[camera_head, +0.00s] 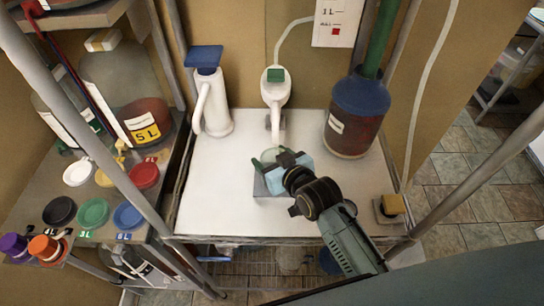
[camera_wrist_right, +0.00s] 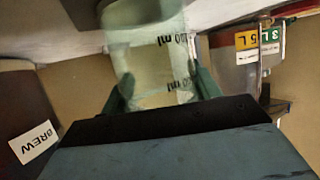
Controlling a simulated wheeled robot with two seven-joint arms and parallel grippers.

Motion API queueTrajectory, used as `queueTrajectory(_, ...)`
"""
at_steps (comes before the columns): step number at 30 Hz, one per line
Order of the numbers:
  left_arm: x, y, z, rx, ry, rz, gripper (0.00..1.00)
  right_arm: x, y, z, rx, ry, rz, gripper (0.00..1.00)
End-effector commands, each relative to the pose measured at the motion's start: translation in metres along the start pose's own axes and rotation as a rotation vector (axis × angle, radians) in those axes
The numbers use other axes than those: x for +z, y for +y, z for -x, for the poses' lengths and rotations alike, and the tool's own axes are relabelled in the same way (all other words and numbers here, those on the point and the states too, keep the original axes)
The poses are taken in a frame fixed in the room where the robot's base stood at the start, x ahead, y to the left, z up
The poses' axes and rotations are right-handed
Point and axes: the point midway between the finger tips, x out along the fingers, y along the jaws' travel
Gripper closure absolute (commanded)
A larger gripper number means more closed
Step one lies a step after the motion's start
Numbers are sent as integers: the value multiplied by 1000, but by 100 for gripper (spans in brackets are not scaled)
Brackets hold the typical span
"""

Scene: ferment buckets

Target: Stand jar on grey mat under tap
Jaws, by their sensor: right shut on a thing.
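My right gripper (camera_head: 270,163) reaches in from the lower right and is shut on the jar. The clear, pale green jar (camera_wrist_right: 148,55) with dark "ml" marks shows between the fingers in the right wrist view. In the head view only part of the jar (camera_head: 271,154) shows beside the fingers. The grey mat (camera_head: 261,189) lies on the white shelf, partly covered by the gripper. The white tap (camera_head: 275,92) with a green top hangs just behind and above the jar. I cannot tell whether the jar's base touches the mat. My left gripper is not in view.
A white jug-like vessel with a blue top (camera_head: 213,100) stands left of the tap. A large blue-topped bottle (camera_head: 355,115) stands right. Coloured lids (camera_head: 92,212) and more bottles fill the left rack. Metal posts frame the white shelf (camera_head: 215,190), whose front left is clear.

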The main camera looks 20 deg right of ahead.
Motion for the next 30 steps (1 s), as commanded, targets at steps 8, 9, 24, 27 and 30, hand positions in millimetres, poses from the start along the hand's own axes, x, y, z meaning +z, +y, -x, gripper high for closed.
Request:
queueTrajectory(8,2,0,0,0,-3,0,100,1,0,0,0,-1,1,16)
queueTrajectory(9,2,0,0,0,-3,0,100,1,0,0,0,-1,1,16)
queueTrajectory(24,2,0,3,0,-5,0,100,-1,0,42,0,-2,2,16)
queueTrajectory(27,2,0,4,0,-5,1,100,-1,0,64,0,-3,2,16)
queueTrajectory(30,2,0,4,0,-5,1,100,-1,0,84,0,-3,2,16)
